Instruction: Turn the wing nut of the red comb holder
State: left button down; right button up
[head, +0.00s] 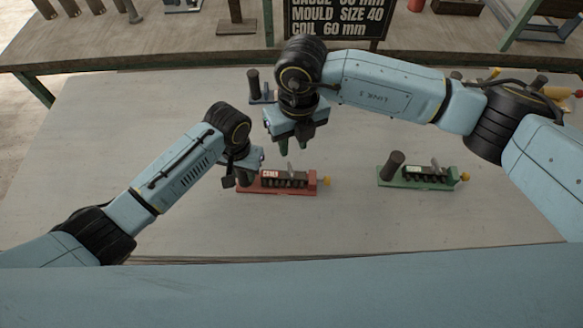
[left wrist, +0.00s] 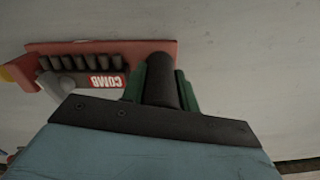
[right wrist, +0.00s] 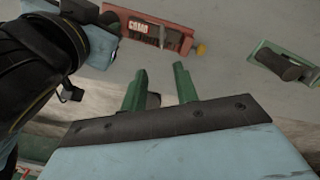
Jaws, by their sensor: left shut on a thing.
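The red comb holder (head: 307,189) lies on the table in the middle of the head view, with dark teeth, a "COMB" label and an upright grey piece. A yellow knob (head: 326,181), seemingly the wing nut, sits at its right end; it also shows in the right wrist view (right wrist: 201,49). My left gripper (head: 243,177) is shut on the dark post (left wrist: 161,82) at the holder's left end, between its green fingers in the left wrist view. My right gripper (right wrist: 159,87) is open and empty, above and behind the holder, its fingers pointing down.
A green comb holder (head: 417,184) with a dark post and yellow knob stands to the right. A blue one (head: 268,98) is partly hidden behind my right arm. A dark sign (head: 336,22) stands at the back. The table (head: 350,220) in front is clear.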

aim_at(292, 173)
jog(key=f+m, duration=0.1)
jog(key=f, duration=0.6)
jog(key=f+m, duration=0.1)
jog(key=f, duration=0.3)
jog(key=shift+s+a+f+m+h, duration=0.1)
jog(key=shift+a+f+m+h, duration=0.1)
jog(key=shift+m+h, duration=0.15)
grip_shut()
